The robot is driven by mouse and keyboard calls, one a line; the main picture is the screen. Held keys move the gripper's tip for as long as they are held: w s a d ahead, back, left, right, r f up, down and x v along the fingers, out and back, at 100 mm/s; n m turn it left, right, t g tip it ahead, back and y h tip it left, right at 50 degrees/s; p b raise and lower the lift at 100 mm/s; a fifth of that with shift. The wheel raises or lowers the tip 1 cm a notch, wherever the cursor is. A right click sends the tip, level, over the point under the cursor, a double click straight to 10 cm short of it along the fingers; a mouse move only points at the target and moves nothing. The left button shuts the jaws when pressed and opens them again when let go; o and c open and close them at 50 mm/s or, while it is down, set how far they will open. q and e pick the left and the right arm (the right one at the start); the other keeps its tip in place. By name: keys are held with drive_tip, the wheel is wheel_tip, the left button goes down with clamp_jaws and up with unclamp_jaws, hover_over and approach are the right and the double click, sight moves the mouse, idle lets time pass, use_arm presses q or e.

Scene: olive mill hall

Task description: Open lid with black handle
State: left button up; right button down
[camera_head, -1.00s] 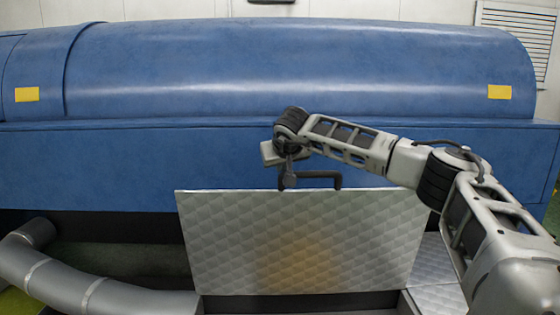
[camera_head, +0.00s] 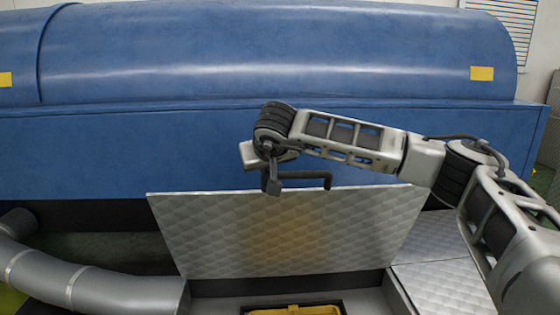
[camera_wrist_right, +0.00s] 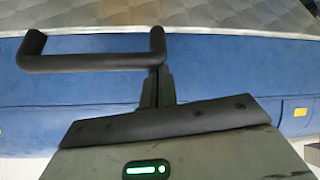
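The lid (camera_head: 330,235) is a silver quilted metal panel, raised and tilted steeply, with its lower edge at the opening. Its black handle (camera_head: 315,176) is a U-shaped bar at the upper edge. The handle also shows in the right wrist view (camera_wrist_right: 90,61). My right gripper (camera_head: 270,186) is at the left end of the handle in the head view. In the right wrist view its fingers (camera_wrist_right: 159,75) are close together at the handle's right corner and appear shut on it. The exact contact is partly hidden. My left gripper is not in view.
A long blue machine housing (camera_head: 200,150) stands behind the lid. A yellow-rimmed opening (camera_head: 295,311) shows below the lid. A flat quilted panel (camera_head: 440,285) lies to the right. A thick silver pipe (camera_head: 85,287) runs along the lower left.

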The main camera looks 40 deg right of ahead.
drive_tip(key=shift+s+a+r, duration=0.1)
drive_tip(key=shift+s+r, duration=0.05)
drive_tip(key=shift+s, duration=0.05)
drive_tip(key=b+v, duration=0.1)
drive_tip(key=v, duration=1.4)
drive_tip(key=shift+r, duration=0.15)
drive_tip(key=shift+a, duration=0.15)
